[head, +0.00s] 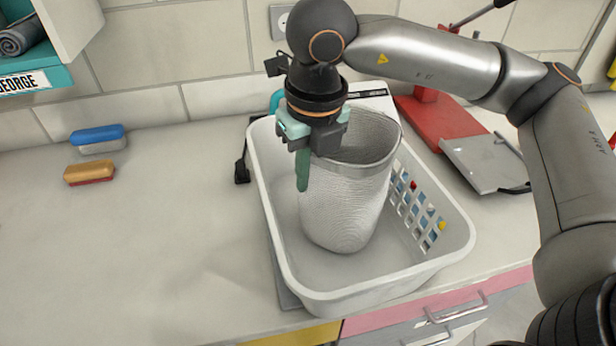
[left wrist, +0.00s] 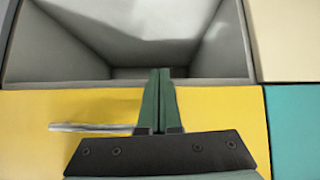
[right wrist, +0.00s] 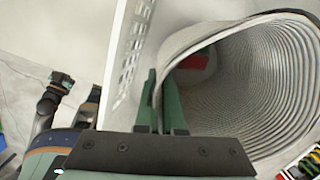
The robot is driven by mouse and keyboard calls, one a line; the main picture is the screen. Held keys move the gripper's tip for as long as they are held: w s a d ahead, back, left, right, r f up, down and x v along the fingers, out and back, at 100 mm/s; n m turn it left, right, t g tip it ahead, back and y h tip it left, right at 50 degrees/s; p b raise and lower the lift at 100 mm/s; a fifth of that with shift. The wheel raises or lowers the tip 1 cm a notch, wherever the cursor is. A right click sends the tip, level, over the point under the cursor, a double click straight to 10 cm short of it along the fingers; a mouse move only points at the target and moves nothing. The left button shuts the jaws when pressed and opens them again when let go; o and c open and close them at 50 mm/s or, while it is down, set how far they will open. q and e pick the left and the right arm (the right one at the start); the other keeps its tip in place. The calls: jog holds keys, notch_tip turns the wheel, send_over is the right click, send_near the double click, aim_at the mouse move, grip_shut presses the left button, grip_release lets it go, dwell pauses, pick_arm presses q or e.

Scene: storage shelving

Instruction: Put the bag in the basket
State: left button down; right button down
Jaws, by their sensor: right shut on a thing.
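The bag (head: 345,205) is a pale grey, ribbed, open-topped soft cylinder. In the head view it stands inside the white plastic basket (head: 455,245), leaning slightly, with its base low in the basket. My right gripper (head: 305,172) is shut on the left side of the bag's rim, with one green finger outside the wall. The right wrist view shows the green fingers (right wrist: 160,85) at the rim and the bag's hollow inside (right wrist: 270,90). My left gripper (left wrist: 160,80) is not in the head view; its fingers are together and empty before a yellow drawer front.
The basket stands on a pale counter (head: 170,240) near its front edge. Two brushes, blue (head: 97,135) and tan (head: 90,172), lie at left. A red and grey device (head: 470,150) stands behind right. The counter's left side is largely clear.

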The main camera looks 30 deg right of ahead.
jog(key=shift+f, duration=0.45)
jog(key=shift+f+b, duration=0.25)
jog(key=shift+b, duration=0.05)
jog(key=c, duration=1)
grip_release()
jog(key=shift+r, duration=0.1)
jog(key=shift+r+p, duration=0.35)
jog(key=shift+p, duration=0.15)
jog(key=r, duration=0.4)
jog(key=s+r, duration=0.1)
jog(key=r, duration=0.6)
jog(key=shift+s+r, duration=0.25)
jog(key=shift+r, duration=0.05)
